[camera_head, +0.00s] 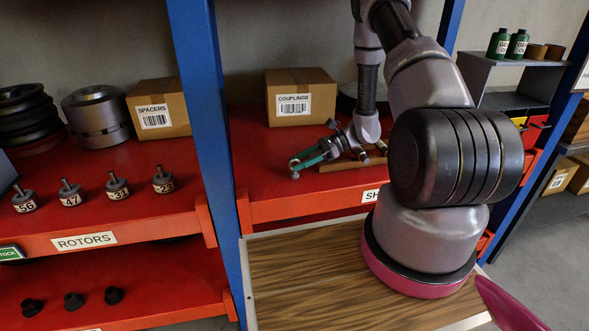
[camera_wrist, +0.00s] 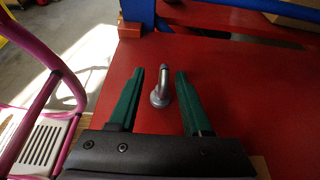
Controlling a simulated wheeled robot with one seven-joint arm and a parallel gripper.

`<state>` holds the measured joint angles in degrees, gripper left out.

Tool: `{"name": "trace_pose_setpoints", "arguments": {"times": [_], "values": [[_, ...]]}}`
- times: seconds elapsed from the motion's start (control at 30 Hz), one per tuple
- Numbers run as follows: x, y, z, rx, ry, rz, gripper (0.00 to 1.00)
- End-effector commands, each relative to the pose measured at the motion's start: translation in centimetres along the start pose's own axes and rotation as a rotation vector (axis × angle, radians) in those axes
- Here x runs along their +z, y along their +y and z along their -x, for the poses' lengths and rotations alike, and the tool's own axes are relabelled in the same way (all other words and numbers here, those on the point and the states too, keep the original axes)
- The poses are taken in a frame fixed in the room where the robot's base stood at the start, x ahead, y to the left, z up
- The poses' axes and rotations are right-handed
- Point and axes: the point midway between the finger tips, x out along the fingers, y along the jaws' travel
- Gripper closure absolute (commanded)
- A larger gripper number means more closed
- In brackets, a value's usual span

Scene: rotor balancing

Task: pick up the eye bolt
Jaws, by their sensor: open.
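The eye bolt (camera_wrist: 160,92) is a small grey metal piece with a curved upper part and a round foot on the red shelf (camera_wrist: 245,110). In the wrist view it lies between the two green fingers of my gripper (camera_wrist: 160,72), with red showing on both sides of it. My gripper is open, and I see no finger touching the bolt. In the head view my gripper (camera_head: 303,160) is low over the red middle shelf, fingers pointing left. A small grey part at its fingertips looks like the eye bolt (camera_head: 294,171), partly hidden by the fingers.
A COUPLINGS box (camera_head: 300,98) stands behind my gripper. A wooden strip (camera_head: 350,163) lies on the shelf beside it. A blue post (camera_head: 210,120) separates this bay from the left one, with numbered rotors (camera_head: 70,192) and a SPACERS box (camera_head: 158,108). The shelf's front left is bare.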

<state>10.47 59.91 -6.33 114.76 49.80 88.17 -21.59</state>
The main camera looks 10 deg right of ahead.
Motion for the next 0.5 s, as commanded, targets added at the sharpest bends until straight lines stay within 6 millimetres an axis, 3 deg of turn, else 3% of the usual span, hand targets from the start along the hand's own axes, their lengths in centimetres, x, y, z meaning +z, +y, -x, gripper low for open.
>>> {"name": "trace_pose_setpoints", "arguments": {"times": [0.23, 0.5], "values": [[-0.1, -0.4, -3.7, 0.005, 0.000, 0.002, 0.51], [-0.1, -0.5, -4.8, 0.001, 0.000, 0.001, 0.51]]}}
